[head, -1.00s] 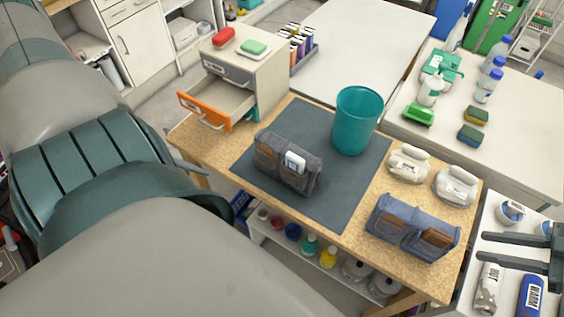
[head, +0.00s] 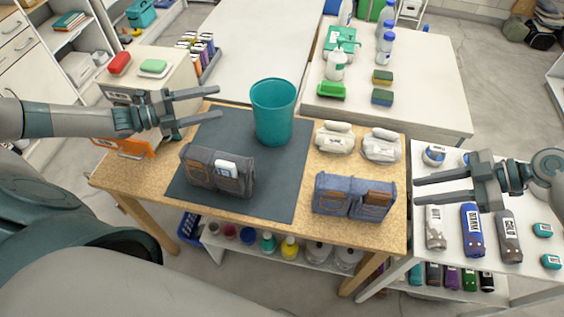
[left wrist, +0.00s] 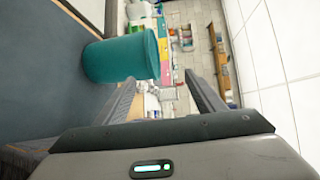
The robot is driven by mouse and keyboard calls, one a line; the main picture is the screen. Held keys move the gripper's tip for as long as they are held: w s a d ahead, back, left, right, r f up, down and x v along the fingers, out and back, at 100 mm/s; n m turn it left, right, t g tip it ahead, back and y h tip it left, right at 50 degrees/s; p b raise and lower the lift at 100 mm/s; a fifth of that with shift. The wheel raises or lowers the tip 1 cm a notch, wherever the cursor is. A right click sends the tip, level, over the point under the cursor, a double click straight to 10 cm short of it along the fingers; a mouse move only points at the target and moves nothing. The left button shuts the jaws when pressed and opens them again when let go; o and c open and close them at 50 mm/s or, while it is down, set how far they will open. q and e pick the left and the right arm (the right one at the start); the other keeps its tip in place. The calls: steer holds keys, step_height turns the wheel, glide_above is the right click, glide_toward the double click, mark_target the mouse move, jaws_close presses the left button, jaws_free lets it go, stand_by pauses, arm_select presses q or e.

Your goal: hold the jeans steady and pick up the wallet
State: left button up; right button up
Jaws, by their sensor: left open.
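Dark grey folded jeans (head: 236,186) lie on the dark mat, with a white phone-like item (head: 226,168) in one pocket and a brown patch or item (head: 200,172) at the other. Blue folded jeans (head: 330,193) lie at the table's front right, with a brown wallet-like item (head: 377,199) at the right pocket. My left gripper (head: 218,103) is open and empty, above the table's back left, behind the dark jeans. My right gripper (head: 417,191) is open and empty, right of the blue jeans, its fingers pointing left at them. The left wrist view shows neither pair clearly.
A teal bin (head: 273,112) stands on the mat (head: 284,190); it also shows in the left wrist view (left wrist: 120,56). Two white bundles (head: 334,139) lie behind the blue jeans. A drawer cabinet (head: 165,72) stands at the back left, and a side table (head: 460,255) with bottles at the right.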

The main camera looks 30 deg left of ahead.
mark_target(342, 187)
arm_select(q)
steer(key=w+d+r+m, duration=0.4)
steer(key=w+r+m, duration=0.1)
steer(key=w, duration=0.4)
steer(key=w+d+r+m, duration=0.4)
steer(key=w+m, duration=0.2)
steer(key=w, duration=0.3)
steer(key=s+d+f+m+g, duration=0.3)
steer(key=s+d, duration=0.3)
steer(key=s, duration=0.2)
steer(key=s+d+f+m+g+h, duration=0.1)
steer(key=s+d+f+m+g, duration=0.2)
steer(key=s+d+f+m, duration=0.3)
steer(key=s+d+f+m+g+h, duration=0.1)
steer(key=s+d+f+m+g, duration=0.2)
steer(key=s, duration=0.7)
steer(key=d+f+m, duration=0.1)
steer(key=d+f, duration=0.1)
steer(key=shift+d+m, duration=0.3)
steer(key=shift+d, duration=0.1)
steer(key=x, duration=1.7)
steer(key=shift+d, duration=0.2)
